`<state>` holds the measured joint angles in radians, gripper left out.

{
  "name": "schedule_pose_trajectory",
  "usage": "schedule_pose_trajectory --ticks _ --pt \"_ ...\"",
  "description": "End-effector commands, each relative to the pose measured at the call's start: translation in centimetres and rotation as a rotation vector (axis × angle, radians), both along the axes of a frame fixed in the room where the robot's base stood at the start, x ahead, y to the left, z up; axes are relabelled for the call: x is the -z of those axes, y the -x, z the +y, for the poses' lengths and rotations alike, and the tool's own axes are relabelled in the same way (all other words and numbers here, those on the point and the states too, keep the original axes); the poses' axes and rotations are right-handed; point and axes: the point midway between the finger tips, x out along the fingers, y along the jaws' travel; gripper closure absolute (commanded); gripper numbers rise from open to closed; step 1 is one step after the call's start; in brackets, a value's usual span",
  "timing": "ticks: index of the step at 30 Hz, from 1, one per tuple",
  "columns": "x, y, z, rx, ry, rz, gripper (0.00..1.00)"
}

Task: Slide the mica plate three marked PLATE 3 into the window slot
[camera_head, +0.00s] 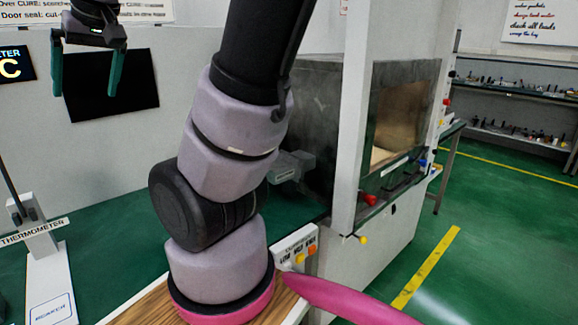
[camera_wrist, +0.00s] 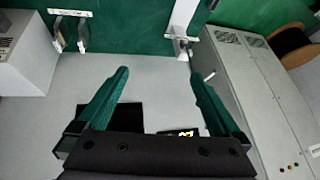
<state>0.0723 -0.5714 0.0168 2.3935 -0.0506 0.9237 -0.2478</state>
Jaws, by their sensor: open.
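My gripper (camera_head: 88,70) is at the upper left of the head view, its two green fingers apart with nothing between them. In the wrist view my gripper (camera_wrist: 159,74) is also open and empty, above a pale surface. No plate marked PLATE 3 can be made out. Two small upright pieces (camera_wrist: 83,36) stand by a white label strip at the upper left of the wrist view; I cannot tell whether they are mica plates. The window slot cannot be identified; my arm covers part of the head view.
A white thermometer stand (camera_head: 45,270) is at the lower left on the green top. A dark metal chamber (camera_head: 318,110) with a brownish window stands right of my arm. In the wrist view, a grey cabinet (camera_wrist: 255,90) is on the right and a pale box (camera_wrist: 22,50) on the left.

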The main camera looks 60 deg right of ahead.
Motion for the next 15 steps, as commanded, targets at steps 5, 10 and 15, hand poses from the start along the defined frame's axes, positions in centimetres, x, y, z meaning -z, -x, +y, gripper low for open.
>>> schedule_pose_trajectory --ticks 5,10,15 --pt "1.2 -5.7 -3.3 -0.179 0.165 0.078 0.0" --pt "3.4 -10.6 -6.9 -0.375 0.292 0.153 0.0" --pt "6.8 -15.2 -11.1 -0.584 0.387 0.229 0.0"
